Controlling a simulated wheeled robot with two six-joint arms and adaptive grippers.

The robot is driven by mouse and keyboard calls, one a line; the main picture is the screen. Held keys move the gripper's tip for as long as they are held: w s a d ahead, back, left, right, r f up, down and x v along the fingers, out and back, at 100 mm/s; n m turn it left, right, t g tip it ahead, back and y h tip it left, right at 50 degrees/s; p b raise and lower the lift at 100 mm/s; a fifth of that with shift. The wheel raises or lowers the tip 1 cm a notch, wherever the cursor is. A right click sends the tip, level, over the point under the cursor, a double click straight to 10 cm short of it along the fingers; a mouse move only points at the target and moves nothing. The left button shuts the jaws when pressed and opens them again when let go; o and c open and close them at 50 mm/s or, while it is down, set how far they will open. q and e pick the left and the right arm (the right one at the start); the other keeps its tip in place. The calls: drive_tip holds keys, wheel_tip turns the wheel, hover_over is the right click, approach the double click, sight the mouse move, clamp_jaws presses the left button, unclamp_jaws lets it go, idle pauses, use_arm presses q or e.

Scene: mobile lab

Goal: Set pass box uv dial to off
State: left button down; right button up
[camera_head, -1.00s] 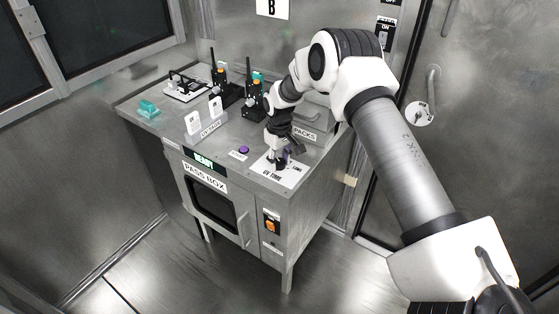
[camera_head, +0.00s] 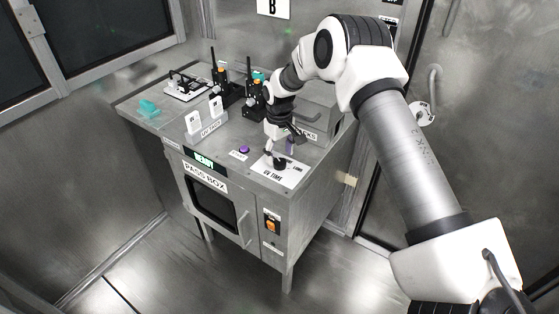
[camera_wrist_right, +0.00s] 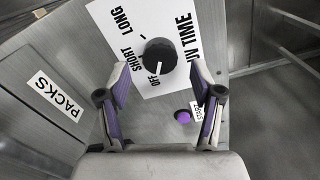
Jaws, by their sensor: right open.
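The UV dial is a round black knob (camera_head: 280,163) on a white UV TIME plate (camera_head: 291,178) on top of the pass box (camera_head: 251,178). In the right wrist view, the knob (camera_wrist_right: 158,55) has a white mark pointing at the OFF label; SHORT and LONG are printed farther round. My right gripper (camera_head: 280,149) is above the dial, pointing down. In the wrist view, its two purple-padded fingers (camera_wrist_right: 159,84) are spread wide to either side of the knob, with nothing between them and apart from it. My left gripper is not in view.
A purple START button (camera_head: 244,150) sits beside the plate; it also shows in the wrist view (camera_wrist_right: 182,116). A grey PACKS box (camera_head: 318,112) stands close behind the gripper. Radios (camera_head: 254,100), white tags (camera_head: 193,123) and a teal item (camera_head: 148,108) occupy the top's left and back.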

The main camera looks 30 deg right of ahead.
sight(280, 162)
wheel_tip(280, 162, up, 8)
drive_tip(key=shift+r, duration=0.25)
drive_tip(key=shift+s+f, duration=0.1)
